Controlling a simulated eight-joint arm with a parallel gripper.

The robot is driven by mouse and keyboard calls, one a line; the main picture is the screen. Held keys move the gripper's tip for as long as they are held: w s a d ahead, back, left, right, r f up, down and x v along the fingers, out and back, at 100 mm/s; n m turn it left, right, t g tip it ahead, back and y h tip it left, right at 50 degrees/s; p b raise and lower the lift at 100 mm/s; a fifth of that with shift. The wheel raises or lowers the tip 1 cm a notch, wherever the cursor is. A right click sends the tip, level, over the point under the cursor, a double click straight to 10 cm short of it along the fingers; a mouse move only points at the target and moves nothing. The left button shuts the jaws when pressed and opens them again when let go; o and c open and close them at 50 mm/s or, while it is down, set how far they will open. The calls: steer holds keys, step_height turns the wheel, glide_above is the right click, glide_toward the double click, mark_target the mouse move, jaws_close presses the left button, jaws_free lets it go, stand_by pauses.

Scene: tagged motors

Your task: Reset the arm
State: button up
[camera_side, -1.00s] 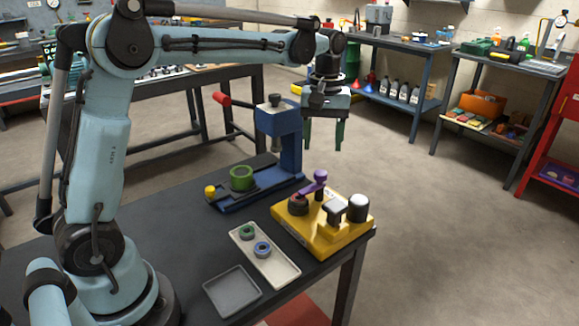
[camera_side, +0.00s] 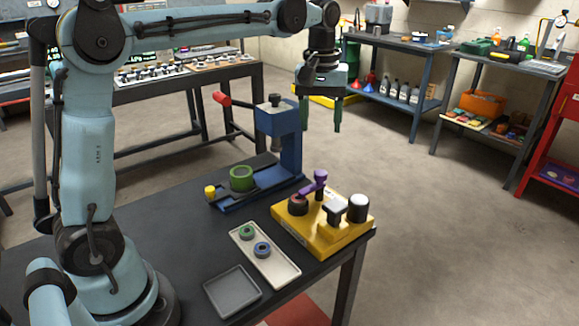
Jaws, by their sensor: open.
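My gripper (camera_side: 321,116) hangs in the air above and behind the work table, to the right of the blue press. It points down with its two dark green fingers apart and nothing between them. My light blue arm rises at the left and reaches across the top of the view. The blue press (camera_side: 284,132) with a red-handled lever stands on the table, with a green ring (camera_side: 242,178) on its base.
A pale tray (camera_side: 281,275) holds a green-centred ring (camera_side: 247,232) and a blue ring (camera_side: 262,250). An empty grey tray (camera_side: 232,292) lies in front. Shelved benches (camera_side: 395,45) stand behind. Open floor lies right of the table.

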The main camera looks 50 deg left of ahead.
steer(key=s+d+f+m+t, duration=0.1)
steer(key=s+f+m+t, duration=0.2)
steer(key=s, duration=0.4)
steer(key=s+d+f+m+t, duration=0.2)
steer(key=s+f+m, duration=0.3)
steer(key=s, duration=0.3)
steer(key=shift+s+t, duration=0.15)
steer(key=shift+t, duration=0.65)
